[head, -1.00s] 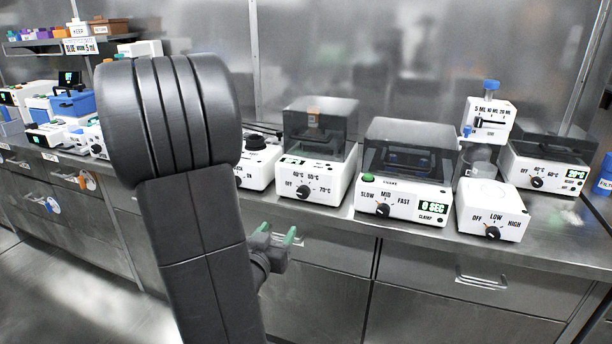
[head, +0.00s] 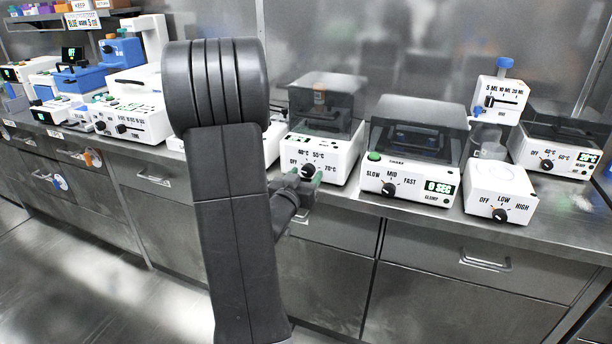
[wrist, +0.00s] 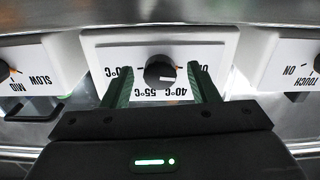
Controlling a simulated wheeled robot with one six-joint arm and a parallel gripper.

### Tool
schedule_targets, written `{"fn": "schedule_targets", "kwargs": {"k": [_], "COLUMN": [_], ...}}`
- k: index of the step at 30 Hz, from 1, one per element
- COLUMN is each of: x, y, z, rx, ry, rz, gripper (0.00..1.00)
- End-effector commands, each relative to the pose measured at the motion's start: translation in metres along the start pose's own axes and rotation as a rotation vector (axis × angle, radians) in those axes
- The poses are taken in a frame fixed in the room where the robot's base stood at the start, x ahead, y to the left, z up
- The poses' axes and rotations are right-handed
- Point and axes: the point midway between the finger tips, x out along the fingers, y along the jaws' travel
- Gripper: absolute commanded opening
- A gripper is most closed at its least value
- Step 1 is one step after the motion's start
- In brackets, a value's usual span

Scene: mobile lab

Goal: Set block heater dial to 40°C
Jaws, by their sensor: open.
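The block heater (head: 342,158) appears to be the white box with a dark clear lid at the middle of the bench, marked OFF, 40°C, 55°C and 70°C. Its front (wrist: 110,45) shows upside down in the wrist view. My gripper (wrist: 163,80) is open, with one green finger on each side of the dial. I cannot tell if they touch it. In the head view my gripper (head: 307,178) is at the heater's front, hiding part of the dial.
A shaker (head: 410,183) reading 0 SEC stands close to the right. A white LOW/HIGH box (head: 500,190) and a 40/60°C unit (head: 555,158) stand farther right. Several instruments crowd the left. The bench's front edge (head: 400,212) runs below my gripper.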

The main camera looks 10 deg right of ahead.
Motion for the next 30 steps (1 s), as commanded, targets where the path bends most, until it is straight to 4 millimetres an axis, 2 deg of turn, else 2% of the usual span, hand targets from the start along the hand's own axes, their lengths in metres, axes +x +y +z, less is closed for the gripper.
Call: {"fn": "schedule_targets", "kwargs": {"k": [4,12,14,19,30], "x": [0.0093,0.0105,0.0104,0.0103,0.0102], "y": [0.0006,0.0003,0.0003,0.0003,0.0001], "z": [-0.0002,-0.0001,-0.0001,-0.0001,0.0021], "rx": [0.000,0.000,0.000,0.000,0.050], "ry": [0.000,0.000,0.000,0.000,0.001], "rz": [0.001,0.000,0.000,0.000,0.000], "gripper": [0.54,0.54,0.44,0.11,0.09]}}
